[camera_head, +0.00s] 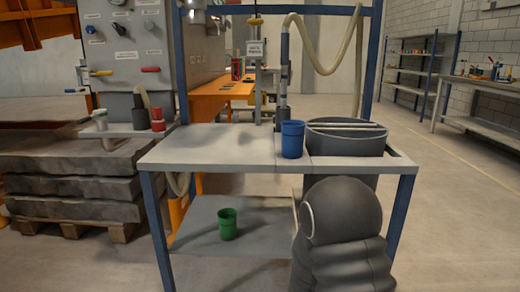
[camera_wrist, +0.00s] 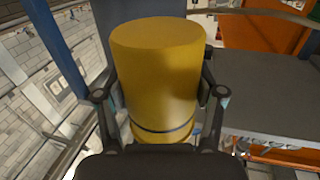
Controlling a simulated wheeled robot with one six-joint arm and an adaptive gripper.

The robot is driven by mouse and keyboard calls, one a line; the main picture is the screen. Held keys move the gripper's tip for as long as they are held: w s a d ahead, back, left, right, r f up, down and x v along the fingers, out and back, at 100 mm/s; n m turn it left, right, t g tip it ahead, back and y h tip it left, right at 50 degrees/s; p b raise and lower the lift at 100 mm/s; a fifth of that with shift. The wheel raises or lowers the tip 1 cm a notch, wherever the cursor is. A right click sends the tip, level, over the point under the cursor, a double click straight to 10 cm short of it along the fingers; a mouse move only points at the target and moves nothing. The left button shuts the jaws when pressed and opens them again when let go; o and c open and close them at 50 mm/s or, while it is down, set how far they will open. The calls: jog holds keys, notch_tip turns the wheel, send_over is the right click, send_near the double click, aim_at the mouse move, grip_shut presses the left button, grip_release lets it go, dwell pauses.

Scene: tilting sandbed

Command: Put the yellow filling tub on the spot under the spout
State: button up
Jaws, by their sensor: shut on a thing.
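The yellow filling tub (camera_wrist: 160,75) fills the middle of the wrist view, with a flat plain end at the top and a thin blue band near its lower end. My gripper (camera_wrist: 160,95) is shut on it, one finger on each side. The tub does not show in the head view. There, a pale hose runs to an upright grey pipe (camera_head: 284,75) at the back of the workbench, which looks like the spout. A marked spot under it cannot be made out. A blue tub (camera_head: 292,140) stands on the bench in front of the pipe's lower end.
The grey workbench (camera_head: 215,153) is bare on its left half. A large dark round bin (camera_head: 345,143) with a bar across it is at its right. A green tub (camera_head: 228,224) stands on the lower shelf. Red and white cups sit on a side ledge at left.

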jog(key=shift+r, duration=0.3)
jog(key=shift+w+a+r+n+y, duration=0.3)
jog(key=shift+a+y, duration=0.15)
jog(key=shift+a, duration=0.1)
jog(key=shift+w+a+r+n+y, duration=0.25)
jog(key=shift+w+a+n+y, duration=0.05)
jog(key=shift+a+y, duration=0.2)
notch_tip(320, 180, down, 9)
jog(key=w+n+y, duration=0.2)
jog(key=n+y, duration=0.1)
jog(key=y, duration=0.1)
notch_tip(320, 180, down, 5)
jog(key=s+d, duration=0.1)
jog(key=d, duration=0.1)
jog(key=shift+m+t+h, duration=0.35)
jog(key=shift+m+t, duration=0.05)
jog(key=s, duration=0.1)
jog(key=s+r, duration=0.1)
jog(key=s, duration=0.1)
jog(key=s+r, duration=0.1)
jog(key=shift+s+d+r, duration=0.2)
jog(key=shift+s+d, duration=0.05)
jog(key=shift+s, duration=0.1)
